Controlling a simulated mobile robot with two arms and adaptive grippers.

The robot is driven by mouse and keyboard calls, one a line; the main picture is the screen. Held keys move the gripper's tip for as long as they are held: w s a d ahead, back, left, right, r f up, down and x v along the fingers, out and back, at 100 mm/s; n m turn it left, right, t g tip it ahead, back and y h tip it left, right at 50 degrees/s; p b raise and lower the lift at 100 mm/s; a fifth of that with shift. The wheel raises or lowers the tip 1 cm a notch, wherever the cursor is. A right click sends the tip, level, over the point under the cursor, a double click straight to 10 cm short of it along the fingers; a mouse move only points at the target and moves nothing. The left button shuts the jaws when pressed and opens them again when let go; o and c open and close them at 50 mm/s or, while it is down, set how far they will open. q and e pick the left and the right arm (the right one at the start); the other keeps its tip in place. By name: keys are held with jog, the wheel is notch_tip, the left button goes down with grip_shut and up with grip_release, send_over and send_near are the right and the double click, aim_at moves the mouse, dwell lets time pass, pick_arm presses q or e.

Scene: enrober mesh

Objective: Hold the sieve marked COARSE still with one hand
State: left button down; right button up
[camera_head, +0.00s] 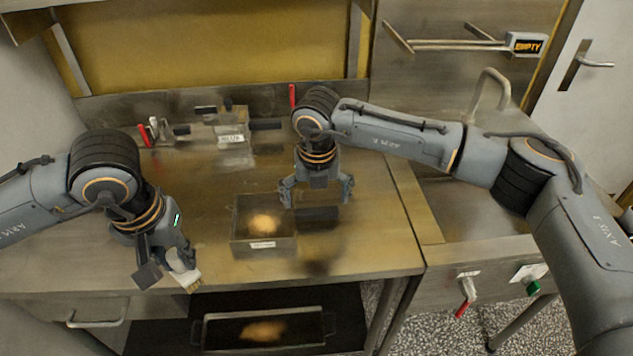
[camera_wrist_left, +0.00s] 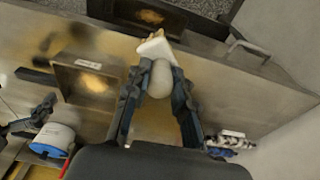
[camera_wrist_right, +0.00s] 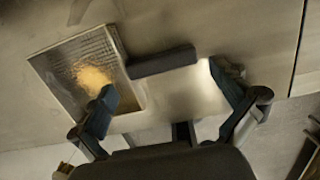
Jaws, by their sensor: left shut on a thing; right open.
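A square metal sieve (camera_head: 270,246) with orange-yellow crumbs inside stands on the steel table. Its front label is too small to read, so I cannot confirm COARSE. Its dark handle (camera_head: 318,213) sticks out to the right. In the right wrist view the sieve mesh (camera_wrist_right: 62,62) and dark handle (camera_wrist_right: 162,62) show clearly. My right gripper (camera_head: 317,193) is open and empty above the handle, with the fingers spread either side; contact is not visible. My left gripper (camera_head: 167,267) is shut on a pale brush-like tool (camera_wrist_left: 160,78), near the table's front left edge, apart from the sieve.
Another labelled metal box (camera_head: 232,125) with a dark handle stands at the back, beside red-handled items (camera_head: 146,136). A tray (camera_head: 222,342) with crumbs sits below the table's front. The table's left middle is clear.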

aim_at(316, 210)
jog(key=shift+w+f, duration=0.2)
jog(key=shift+f, duration=1.55)
jog(key=c, duration=0.9)
